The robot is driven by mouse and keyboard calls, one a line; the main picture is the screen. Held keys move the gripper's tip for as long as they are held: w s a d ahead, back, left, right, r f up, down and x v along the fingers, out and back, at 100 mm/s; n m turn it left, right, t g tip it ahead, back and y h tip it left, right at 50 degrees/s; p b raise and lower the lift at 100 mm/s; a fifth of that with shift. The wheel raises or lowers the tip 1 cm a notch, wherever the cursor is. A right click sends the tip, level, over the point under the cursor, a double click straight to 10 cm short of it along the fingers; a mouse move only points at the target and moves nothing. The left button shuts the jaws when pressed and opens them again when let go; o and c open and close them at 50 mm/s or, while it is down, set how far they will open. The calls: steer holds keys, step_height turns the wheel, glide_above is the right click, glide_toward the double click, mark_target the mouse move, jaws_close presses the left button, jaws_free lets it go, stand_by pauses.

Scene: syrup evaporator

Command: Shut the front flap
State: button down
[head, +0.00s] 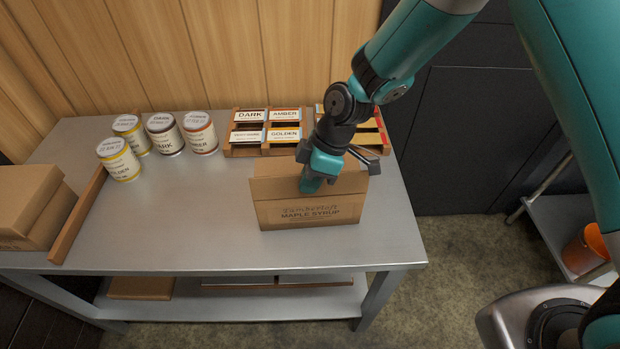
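The cardboard carton (308,218), printed "MAPLE SYRUP", stands near the right front of the metal table. A plain cardboard panel (272,188) shows above the printed face on the left; it looks like the front flap, and its exact angle is hard to tell. My gripper (338,165) is over the top of the carton, with its teal lower part in front of the panel's right portion. Dark finger parts show to its left and right, but their tips are unclear. Whether it touches the cardboard cannot be told. My gripper and wrist hide much of the carton's top.
Several syrup cans (166,134) stand at the back left of the table (210,225). Wooden trays of labelled cards (262,153) lie behind the carton. Closed boxes (38,208) and a wooden strip (78,215) are at the left. The table's middle is clear.

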steer(key=g, duration=0.1)
steer(key=w+g, duration=0.1)
steer(key=shift+w+f+m+g+p, duration=0.1)
steer(key=shift+f+m+g+p, duration=0.05)
steer(key=shift+m+g+p, duration=0.15)
steer(key=shift+w+f+m+g+p, duration=0.2)
steer(key=shift+w+g+p, duration=0.1)
steer(key=shift+g, duration=0.7)
steer(key=shift+w+f+m+g+p, duration=0.2)
steer(key=shift+w+g+p, duration=0.1)
steer(key=shift+g, duration=0.7)
steer(key=c, duration=1.3)
jaws_free()
